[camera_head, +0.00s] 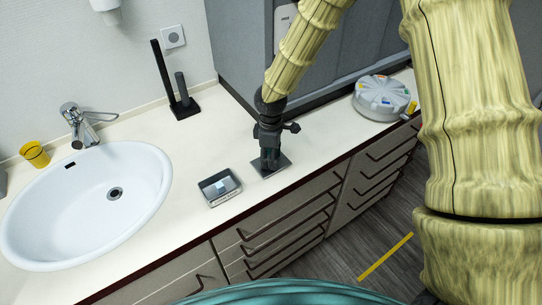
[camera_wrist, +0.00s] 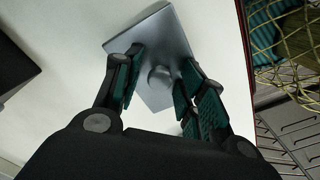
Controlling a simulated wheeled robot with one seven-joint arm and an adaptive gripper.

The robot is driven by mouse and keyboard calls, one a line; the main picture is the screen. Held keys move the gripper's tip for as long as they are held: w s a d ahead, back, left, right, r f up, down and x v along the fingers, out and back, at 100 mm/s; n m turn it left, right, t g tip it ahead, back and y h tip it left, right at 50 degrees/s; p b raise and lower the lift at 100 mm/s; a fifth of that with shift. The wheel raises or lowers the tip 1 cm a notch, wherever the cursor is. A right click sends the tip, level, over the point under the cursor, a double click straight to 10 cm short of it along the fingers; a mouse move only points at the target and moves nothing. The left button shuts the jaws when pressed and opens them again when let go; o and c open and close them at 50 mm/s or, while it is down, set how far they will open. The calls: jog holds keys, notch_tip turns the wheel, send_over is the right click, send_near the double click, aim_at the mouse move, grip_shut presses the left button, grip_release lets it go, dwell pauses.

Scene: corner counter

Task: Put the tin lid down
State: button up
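The tin lid (camera_head: 283,160) is a flat grey square plate with a round knob. In the head view it is at the counter's front part, under my gripper (camera_head: 268,160), and looks flat on the surface. In the wrist view the lid (camera_wrist: 165,32) lies between and beyond the fingers of my gripper (camera_wrist: 160,72). The fingers stand apart on either side of the knob, with a visible gap on the left side. Whether the right finger touches the knob is hard to tell. An open dark square tin (camera_head: 221,199) with a pale bluish thing inside sits just left of the lid.
A white sink (camera_head: 60,215) with a tap (camera_head: 78,125) and yellow cup (camera_head: 35,154) is at left. A black stand (camera_head: 184,108) is at the back. A round grey container (camera_head: 382,98) is at right. The counter (camera_head: 165,205) is bare around the tin.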

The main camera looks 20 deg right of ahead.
jog(key=shift+r, duration=0.1)
notch_tip(320, 180, up, 12)
jog(key=b, duration=0.2)
jog(key=shift+b, duration=0.3)
dwell(0.4)
dwell(0.4)
